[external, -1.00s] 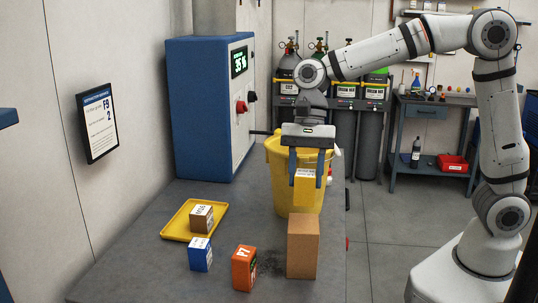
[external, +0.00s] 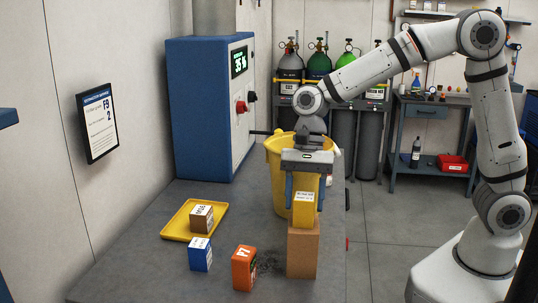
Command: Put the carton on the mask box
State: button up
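My gripper (external: 305,205) points down, its two blue fingers on either side of a yellow carton (external: 305,214) with a white label, and is shut on it. The carton is upright. Its lower end covers most of the top of a tall plain brown box (external: 302,255) on the grey table; I cannot tell whether they touch. The other boxes are an orange box (external: 243,268), a blue box (external: 200,254) and a small brown box (external: 202,217).
The small brown box sits in a yellow tray (external: 176,233). A yellow bucket (external: 277,170) stands just behind my gripper. A blue and white machine (external: 205,110) stands at the table's back left. The table's front left (external: 130,275) is clear.

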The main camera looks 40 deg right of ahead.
jog(key=shift+o, duration=0.9)
jog(key=shift+r, duration=0.25)
jog(key=v, duration=1.2)
jog(key=shift+b, duration=0.35)
jog(key=d+f+n+t, duration=0.2)
jog(key=d+n+t, duration=0.2)
jog(key=d, duration=1.5)
jog(key=s+d+f+n+t+h, duration=0.1)
jog(key=s+d+f+n, duration=0.1)
jog(key=d, duration=0.6)
jog(key=s+d+f+n+t+h, duration=0.1)
jog(key=s+d+f+n+h, duration=0.1)
jog(key=d, duration=0.5)
jog(key=s+f+n, duration=0.1)
jog(key=s+f, duration=0.1)
jog(key=s, duration=0.1)
jog(key=shift+s+d+t, duration=0.3)
jog(key=shift+s+d, duration=0.05)
jog(key=shift+s, duration=0.05)
